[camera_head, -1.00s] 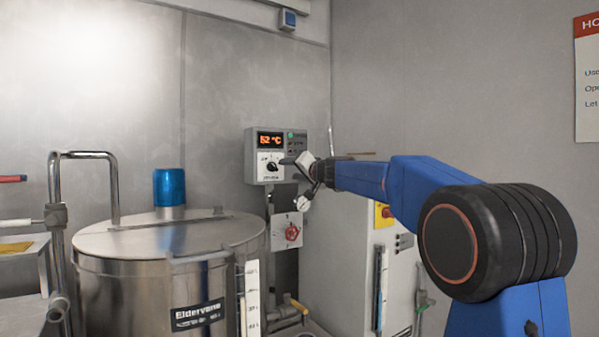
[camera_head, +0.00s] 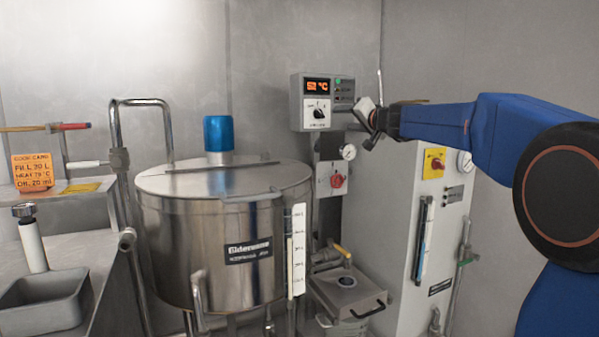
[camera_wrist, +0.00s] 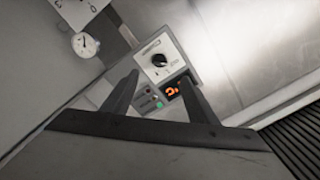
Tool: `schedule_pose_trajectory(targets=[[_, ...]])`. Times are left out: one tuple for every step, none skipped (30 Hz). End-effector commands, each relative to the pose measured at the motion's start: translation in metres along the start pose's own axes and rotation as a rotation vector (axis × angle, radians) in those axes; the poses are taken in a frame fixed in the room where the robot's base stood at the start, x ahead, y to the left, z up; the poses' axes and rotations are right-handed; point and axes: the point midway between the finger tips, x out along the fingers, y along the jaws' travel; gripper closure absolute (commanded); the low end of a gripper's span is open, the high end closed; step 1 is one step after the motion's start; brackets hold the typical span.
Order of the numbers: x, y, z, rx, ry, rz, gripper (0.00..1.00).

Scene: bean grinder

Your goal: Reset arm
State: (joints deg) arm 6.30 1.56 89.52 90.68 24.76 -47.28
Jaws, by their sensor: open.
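My blue arm reaches in from the right in the head view. My gripper (camera_head: 366,122) is open and empty, in the air just right of the grey control box (camera_head: 322,102) on the wall. The box has an orange display reading about 52 °C and a black knob (camera_head: 318,113) on a white plate. In the wrist view the two dark fingers of my gripper (camera_wrist: 163,88) stand apart.
A steel kettle (camera_head: 165,225) with a blue cap (camera_head: 218,133) stands left of the box. A white cabinet (camera_head: 395,240) with a red switch stands below my arm. A red knob (camera_head: 337,181) and a gauge (camera_head: 348,152) sit under the box. A steel bench with an orange note (camera_head: 32,172) is at left.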

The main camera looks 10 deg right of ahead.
Motion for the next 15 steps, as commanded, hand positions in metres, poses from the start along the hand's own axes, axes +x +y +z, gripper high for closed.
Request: schedule_pose_trajectory(targets=[[-0.008,-0.004,0.006,-0.010,-0.014,0.000,0.47],[-0.014,-0.006,0.013,-0.016,-0.028,0.000,0.47],[-0.022,-0.009,0.023,-0.028,-0.051,0.003,0.47],[-0.031,-0.010,0.032,-0.038,-0.070,0.006,0.47],[-0.040,-0.012,0.042,-0.050,-0.093,0.009,0.47],[-0.053,-0.013,0.057,-0.066,-0.127,0.015,0.47],[-0.064,-0.014,0.070,-0.077,-0.153,0.021,0.47],[-0.074,-0.015,0.082,-0.089,-0.180,0.027,0.47],[-0.089,-0.014,0.099,-0.106,-0.216,0.037,0.47],[-0.100,-0.014,0.111,-0.117,-0.243,0.044,0.47],[-0.111,-0.012,0.123,-0.128,-0.270,0.053,0.47],[-0.127,-0.010,0.140,-0.144,-0.306,0.066,0.47],[-0.139,-0.008,0.152,-0.154,-0.332,0.077,0.47],[-0.151,-0.005,0.164,-0.165,-0.359,0.088,0.47],[-0.167,-0.001,0.180,-0.180,-0.395,0.104,0.47]])
